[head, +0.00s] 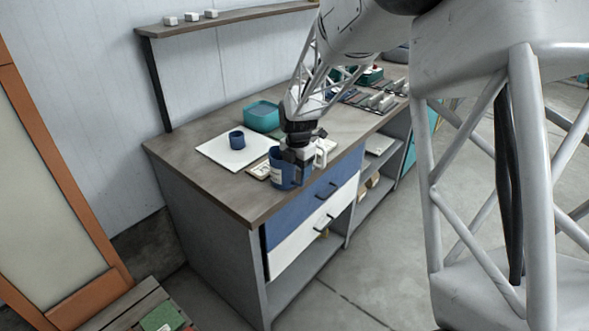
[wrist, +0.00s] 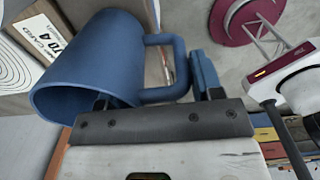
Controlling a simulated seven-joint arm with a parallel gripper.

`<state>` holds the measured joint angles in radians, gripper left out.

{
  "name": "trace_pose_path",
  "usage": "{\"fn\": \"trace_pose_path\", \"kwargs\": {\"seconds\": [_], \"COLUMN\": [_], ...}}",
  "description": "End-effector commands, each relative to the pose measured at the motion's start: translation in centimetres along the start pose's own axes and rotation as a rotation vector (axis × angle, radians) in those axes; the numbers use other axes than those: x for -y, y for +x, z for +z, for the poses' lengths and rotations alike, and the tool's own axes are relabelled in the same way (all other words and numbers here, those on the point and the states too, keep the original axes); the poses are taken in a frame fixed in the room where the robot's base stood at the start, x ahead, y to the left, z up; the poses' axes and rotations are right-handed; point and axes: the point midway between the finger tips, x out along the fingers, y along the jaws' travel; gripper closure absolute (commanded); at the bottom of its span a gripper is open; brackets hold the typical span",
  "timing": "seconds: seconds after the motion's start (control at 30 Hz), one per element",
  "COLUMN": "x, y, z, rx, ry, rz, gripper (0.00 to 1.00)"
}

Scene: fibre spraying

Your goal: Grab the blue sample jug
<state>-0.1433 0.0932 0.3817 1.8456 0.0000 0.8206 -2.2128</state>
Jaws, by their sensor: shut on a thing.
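The blue sample jug (head: 279,172) is at the front edge of the workbench in the head view, with a pale label on its side. My gripper (head: 297,158) comes down from above at the jug's right side, where the handle is. In the wrist view the jug (wrist: 92,62) lies sideways in the picture, its open mouth toward the lower left. My gripper (wrist: 155,92) is shut on the jug, with its fingers at the handle side. The exact finger contact is partly hidden. I cannot tell whether the jug's base touches the bench.
A small blue cup (head: 236,140) stands on a white board (head: 215,153) on the bench (head: 178,152). A teal tray (head: 262,113) is behind it. A white handled object (head: 321,152) is close right of my gripper. The bench's left front corner is clear.

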Motion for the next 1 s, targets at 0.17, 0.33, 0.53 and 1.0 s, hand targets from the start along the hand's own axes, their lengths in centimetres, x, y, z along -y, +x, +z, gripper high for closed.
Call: {"fn": "trace_pose_path", "kwargs": {"seconds": [0.17, 0.33, 0.53, 1.0], "x": [0.0, 0.0, 0.0, 0.9], "y": [-0.2, -0.6, -1.5, -3.7], "z": [0.0, 0.0, 0.0, -0.7], "rx": [-0.001, 0.000, 0.001, 0.001], "ry": [0.000, 0.000, 0.000, 0.000], "rz": [-0.001, 0.000, 0.002, 0.001], "gripper": [0.90, 0.90, 0.90, 0.90]}}
